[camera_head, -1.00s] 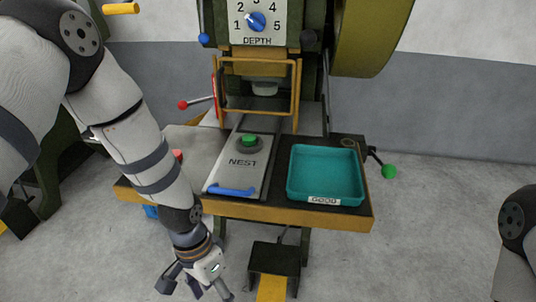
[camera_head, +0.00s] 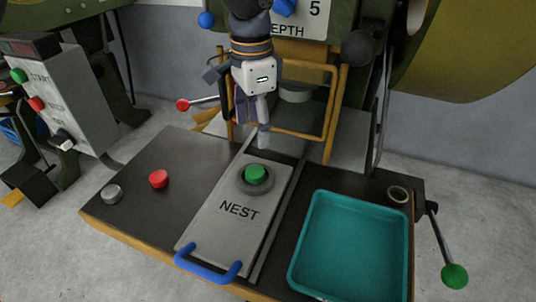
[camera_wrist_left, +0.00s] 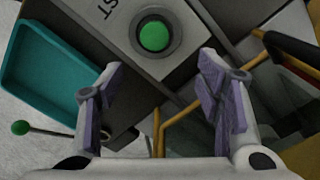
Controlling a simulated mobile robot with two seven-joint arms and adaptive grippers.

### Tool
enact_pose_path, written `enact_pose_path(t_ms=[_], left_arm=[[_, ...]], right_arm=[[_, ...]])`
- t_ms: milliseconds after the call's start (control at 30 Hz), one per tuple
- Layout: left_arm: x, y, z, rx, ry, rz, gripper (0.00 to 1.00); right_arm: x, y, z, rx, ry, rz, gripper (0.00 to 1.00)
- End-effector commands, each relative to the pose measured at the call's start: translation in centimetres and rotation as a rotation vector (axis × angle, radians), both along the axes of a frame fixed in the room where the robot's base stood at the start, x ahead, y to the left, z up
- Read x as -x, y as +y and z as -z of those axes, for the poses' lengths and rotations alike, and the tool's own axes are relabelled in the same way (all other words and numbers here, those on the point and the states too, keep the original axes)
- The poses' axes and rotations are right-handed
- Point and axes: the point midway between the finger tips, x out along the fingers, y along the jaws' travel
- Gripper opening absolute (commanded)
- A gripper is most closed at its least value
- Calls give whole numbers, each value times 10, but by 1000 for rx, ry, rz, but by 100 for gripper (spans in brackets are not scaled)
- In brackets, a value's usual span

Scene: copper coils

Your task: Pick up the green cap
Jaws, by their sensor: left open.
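The green cap (camera_head: 256,174) sits in a round dark seat on the grey plate marked NEST (camera_head: 222,227). In the left wrist view the green cap (camera_wrist_left: 154,36) shows from above, ahead of the fingers and between their lines. My left gripper (camera_head: 252,125) is open and empty, just behind and above the cap in the head view, with its fingers pointing down. In the left wrist view my left gripper (camera_wrist_left: 160,64) has its two purple-padded fingers wide apart, with no contact on the cap visible. My right gripper is not in view.
A teal tray (camera_head: 305,235) lies right of the plate; a brass ring (camera_head: 398,193) lies behind it. A red button-like piece (camera_head: 158,180) and a grey one (camera_head: 112,194) are at the left. The yellow guard frame (camera_head: 333,100) stands close behind my gripper. A blue handle (camera_head: 207,266) fronts the plate.

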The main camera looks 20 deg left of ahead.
Motion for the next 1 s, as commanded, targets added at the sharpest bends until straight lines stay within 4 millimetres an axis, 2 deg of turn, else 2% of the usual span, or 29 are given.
enact_pose_path(t_ms=[33,100,333,500,600,800,833,1000], left_arm=[[2,0,16,0,11,1,60],[2,0,33,0,12,0,60],[2,0,66,0,8,0,60],[3,-1,100,0,8,0,60],[2,-1,110,0,4,1,60],[2,-1,110,-1,1,1,60],[2,-1,110,-1,1,1,57],[2,-1,110,0,1,1,19]], right_arm=[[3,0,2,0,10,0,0],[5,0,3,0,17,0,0],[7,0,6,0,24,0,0],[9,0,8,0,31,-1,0],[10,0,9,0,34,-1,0],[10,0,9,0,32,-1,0],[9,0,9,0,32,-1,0],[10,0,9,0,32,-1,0]])
